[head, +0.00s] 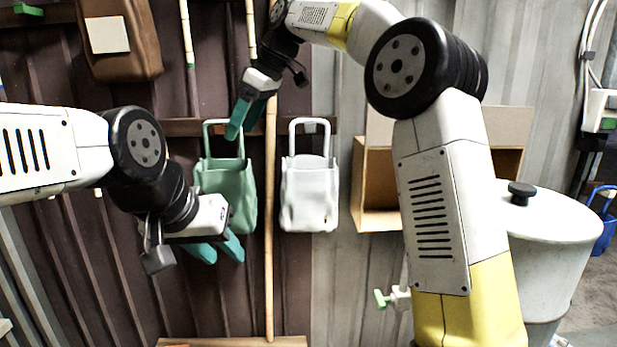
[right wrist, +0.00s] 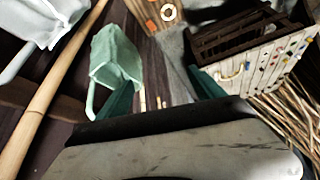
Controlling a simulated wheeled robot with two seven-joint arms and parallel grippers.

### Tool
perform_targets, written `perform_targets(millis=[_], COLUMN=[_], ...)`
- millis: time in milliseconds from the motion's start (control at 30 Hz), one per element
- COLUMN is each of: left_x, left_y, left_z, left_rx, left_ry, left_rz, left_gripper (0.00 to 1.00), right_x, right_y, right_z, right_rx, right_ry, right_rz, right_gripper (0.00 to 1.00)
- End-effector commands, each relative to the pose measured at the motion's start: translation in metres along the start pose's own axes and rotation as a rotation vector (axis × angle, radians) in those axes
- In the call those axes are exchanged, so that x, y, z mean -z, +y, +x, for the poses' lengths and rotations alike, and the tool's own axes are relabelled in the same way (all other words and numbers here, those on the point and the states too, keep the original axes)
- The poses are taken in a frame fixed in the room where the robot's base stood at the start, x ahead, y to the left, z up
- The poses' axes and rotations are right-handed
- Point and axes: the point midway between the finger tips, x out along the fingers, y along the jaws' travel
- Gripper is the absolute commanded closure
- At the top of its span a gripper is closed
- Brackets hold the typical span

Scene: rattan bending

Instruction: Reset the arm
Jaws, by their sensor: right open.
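My left gripper (head: 215,250) is in the lower left of the head view. Its two teal fingers are spread apart with nothing between them. My right gripper (head: 240,118) is higher up, in front of the wall and above the green bag (head: 228,190). Its teal fingers overlap in the head view, but in the right wrist view they stand wide apart and empty. A rattan pole (head: 269,230) stands upright just right of the green bag, and it also shows in the right wrist view (right wrist: 50,95). My right gripper is apart from the pole as far as I can see.
A white bag (head: 309,195) hangs right of the pole. A cardboard box (head: 375,190) and a large lidded white bin (head: 555,240) are at right. A brown case (head: 120,40) hangs upper left. The right wrist view shows a crate (right wrist: 262,62) with colored dots.

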Motion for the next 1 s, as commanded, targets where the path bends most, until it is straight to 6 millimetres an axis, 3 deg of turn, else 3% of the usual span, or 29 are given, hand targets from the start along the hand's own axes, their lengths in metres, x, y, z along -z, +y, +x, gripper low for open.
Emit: perform_targets(millis=[267, 467, 567, 667, 800, 1000], left_x=[0.000, 0.000, 0.000, 0.000, 0.000, 0.000], left_y=[0.000, 0.000, 0.000, 0.000, 0.000, 0.000], left_z=[0.000, 0.000, 0.000, 0.000, 0.000, 0.000], left_rx=[0.000, 0.000, 0.000, 0.000, 0.000, 0.000], left_ry=[0.001, 0.001, 0.001, 0.001, 0.001, 0.001], left_rz=[0.000, 0.000, 0.000, 0.000, 0.000, 0.000], left_gripper=[0.64, 0.64, 0.64, 0.64, 0.64, 0.64], right_x=[-0.030, -0.070, -0.100, -0.142, -0.213, -0.308], right_y=[-0.007, -0.018, -0.028, -0.044, -0.077, -0.133], right_z=[-0.021, -0.041, -0.051, -0.063, -0.070, -0.056], right_rx=[-0.062, -0.133, -0.182, -0.247, -0.345, -0.458], right_ry=[-0.013, -0.023, -0.024, -0.019, 0.006, 0.070], right_rz=[0.105, 0.237, 0.329, 0.454, 0.664, 0.941], right_gripper=[0.22, 0.22, 0.22, 0.22, 0.22, 0.22])
